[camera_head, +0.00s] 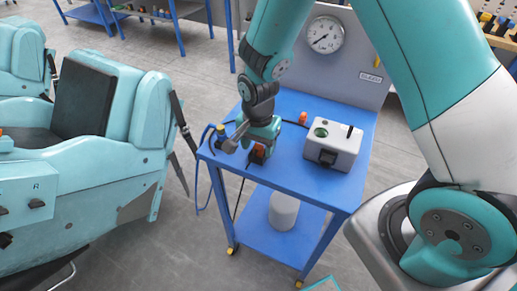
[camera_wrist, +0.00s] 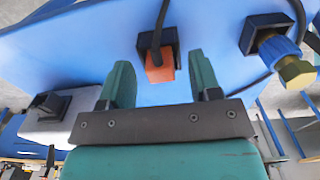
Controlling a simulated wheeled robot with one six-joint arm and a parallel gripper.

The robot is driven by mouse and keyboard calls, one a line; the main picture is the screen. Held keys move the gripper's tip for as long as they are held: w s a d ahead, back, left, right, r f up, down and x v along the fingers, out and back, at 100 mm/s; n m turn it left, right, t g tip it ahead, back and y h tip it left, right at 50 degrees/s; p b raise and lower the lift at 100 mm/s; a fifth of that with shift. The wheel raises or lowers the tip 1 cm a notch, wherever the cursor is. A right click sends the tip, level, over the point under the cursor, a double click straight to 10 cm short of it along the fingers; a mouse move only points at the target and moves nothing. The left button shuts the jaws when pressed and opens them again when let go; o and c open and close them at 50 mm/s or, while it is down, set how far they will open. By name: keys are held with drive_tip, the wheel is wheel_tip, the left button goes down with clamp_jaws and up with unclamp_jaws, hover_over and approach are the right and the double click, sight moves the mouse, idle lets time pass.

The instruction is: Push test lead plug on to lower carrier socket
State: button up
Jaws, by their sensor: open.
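My gripper (camera_head: 259,138) is over the near left part of the blue cart, pointing down. In the wrist view my gripper (camera_wrist: 161,72) is open, one teal finger on each side of an orange plug (camera_wrist: 160,68). The plug stands in a black holder (camera_wrist: 146,42), with a dark cable running from it. In the head view the orange plug (camera_head: 258,153) is partly hidden by my gripper. The teal train car (camera_head: 90,190) at left has dark fittings (camera_head: 36,204) on a panel marked R; which is the lower carrier socket is unclear.
A blue plug with a brass end (camera_wrist: 290,65) sits in another black holder close by. A grey box (camera_head: 333,145) and a small orange item (camera_head: 302,118) are on the blue cart (camera_head: 290,165). A gauge panel (camera_head: 335,60) stands behind. Floor shows between car and cart.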

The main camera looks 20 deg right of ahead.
drive_tip(key=c, duration=1)
drive_tip(key=shift+r, duration=0.1)
